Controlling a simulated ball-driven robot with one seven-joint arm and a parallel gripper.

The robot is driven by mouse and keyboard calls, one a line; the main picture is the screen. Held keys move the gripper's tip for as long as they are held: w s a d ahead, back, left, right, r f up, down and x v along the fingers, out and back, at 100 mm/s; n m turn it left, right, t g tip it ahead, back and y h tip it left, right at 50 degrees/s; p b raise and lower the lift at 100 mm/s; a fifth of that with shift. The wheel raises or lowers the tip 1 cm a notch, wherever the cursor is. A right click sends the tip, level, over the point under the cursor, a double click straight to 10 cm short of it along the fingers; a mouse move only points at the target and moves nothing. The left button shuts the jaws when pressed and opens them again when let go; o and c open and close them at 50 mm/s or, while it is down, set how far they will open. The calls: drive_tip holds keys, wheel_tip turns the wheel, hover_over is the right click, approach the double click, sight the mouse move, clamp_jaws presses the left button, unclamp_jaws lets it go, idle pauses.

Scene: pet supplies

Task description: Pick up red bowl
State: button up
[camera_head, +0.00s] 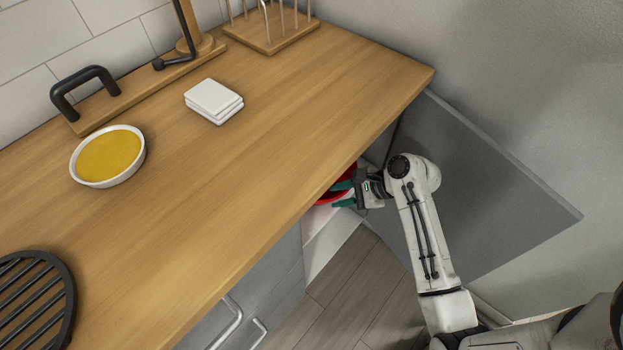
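The red bowl (331,196) is just under the front edge of the wooden countertop, near its right end. Only part of its red surface shows; the countertop and my gripper hide the rest. My gripper (341,194) reaches in from the right, with its teal fingers at the bowl. The two fingers stand apart, with some red showing between and around them. I cannot tell whether either finger touches the bowl.
The wooden countertop (230,170) overhangs the bowl closely. A grey panel (490,200) stands right of my arm. A yellow-filled white dish (108,156), white stacked slabs (213,99) and a black grate (35,300) lie on top. Floor (340,300) shows below the bowl.

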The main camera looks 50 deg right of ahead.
sight(320, 200)
drive_tip(key=b+x, duration=0.1)
drive_tip(key=x, duration=0.6)
drive_tip(key=shift+w+f+b, duration=0.15)
drive_tip(key=shift+w+b, duration=0.05)
drive_tip(key=shift+b, duration=0.1)
clamp_jaws()
idle(1.2)
